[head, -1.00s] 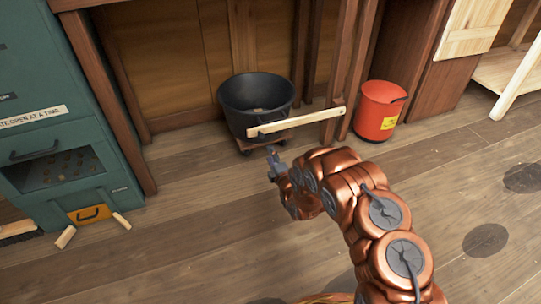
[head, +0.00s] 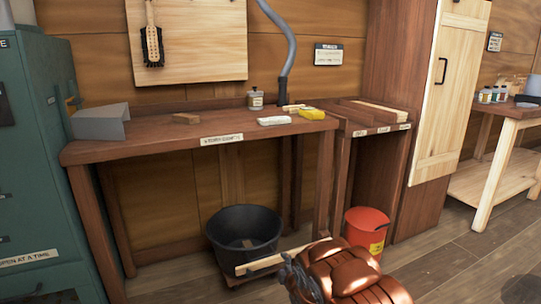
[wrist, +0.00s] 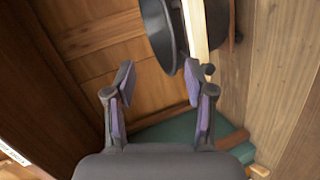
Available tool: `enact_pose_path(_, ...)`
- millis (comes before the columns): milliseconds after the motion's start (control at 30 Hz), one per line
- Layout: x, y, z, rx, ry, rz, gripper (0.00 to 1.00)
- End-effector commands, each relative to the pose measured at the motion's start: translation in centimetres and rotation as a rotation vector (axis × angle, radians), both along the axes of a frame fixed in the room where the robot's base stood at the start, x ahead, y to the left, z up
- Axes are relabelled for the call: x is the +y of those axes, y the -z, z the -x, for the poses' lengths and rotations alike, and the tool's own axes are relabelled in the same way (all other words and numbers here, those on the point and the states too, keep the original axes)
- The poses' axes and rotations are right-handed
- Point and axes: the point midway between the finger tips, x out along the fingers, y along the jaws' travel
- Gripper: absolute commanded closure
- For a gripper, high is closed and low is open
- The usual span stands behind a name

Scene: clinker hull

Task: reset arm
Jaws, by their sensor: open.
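My gripper (wrist: 158,98) is open in the wrist view, with nothing between its two purple-padded fingers. Beyond the fingertips are the black tub (wrist: 161,30) and a pale wooden bar (wrist: 195,30). In the head view my copper arm is at the bottom edge, right of centre, in front of the black tub (head: 244,230) and the pale bar (head: 275,259). The fingertips are not clear there. The tub sits on a low wheeled board under the bench.
A wooden bench (head: 100,150) carries a grey bent sheet, a jar, a white block and a yellow item. A teal cabinet (head: 35,170) is at left.

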Motion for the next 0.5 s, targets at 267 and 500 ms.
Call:
enact_pose_path(267, -5.3, -10.0, 2.1, 0.189, 0.174, -0.072, 0.46)
enact_pose_path(500, -9.1, -17.6, 5.8, 0.340, 0.341, -0.161, 0.46)
